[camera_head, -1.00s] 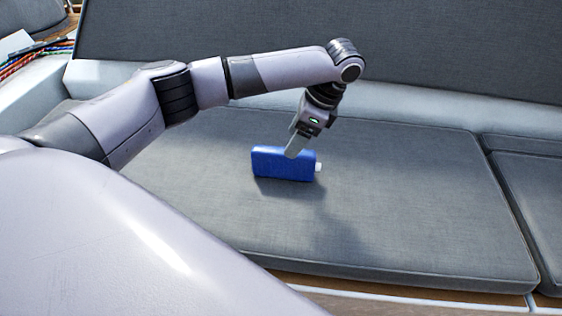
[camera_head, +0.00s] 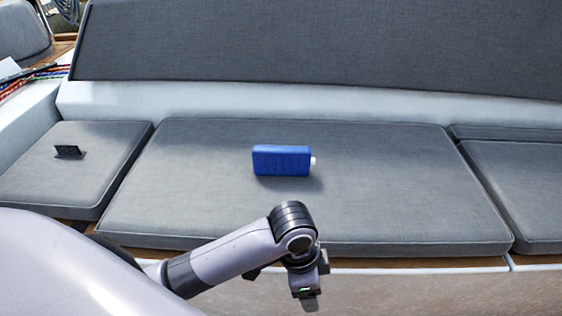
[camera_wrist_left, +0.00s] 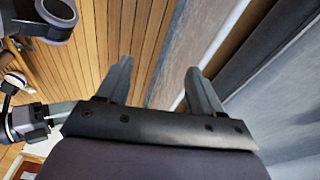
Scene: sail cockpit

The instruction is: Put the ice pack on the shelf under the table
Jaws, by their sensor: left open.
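The blue ice pack (camera_head: 281,160) with a white cap stands on its long edge on the middle seat cushion (camera_head: 200,215) in the head view. My left gripper (camera_head: 308,300) is in front of the seat's front edge, low and apart from the ice pack. In the left wrist view its two fingers (camera_wrist_left: 158,85) are spread with nothing between them. The table and its shelf do not clearly show.
A small dark object (camera_head: 68,151) sits on the left cushion. Coloured ropes (camera_head: 30,78) lie at the far left. A grey backrest (camera_head: 320,45) rises behind the seat. The wooden deck (camera_wrist_left: 130,30) shows below my left gripper.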

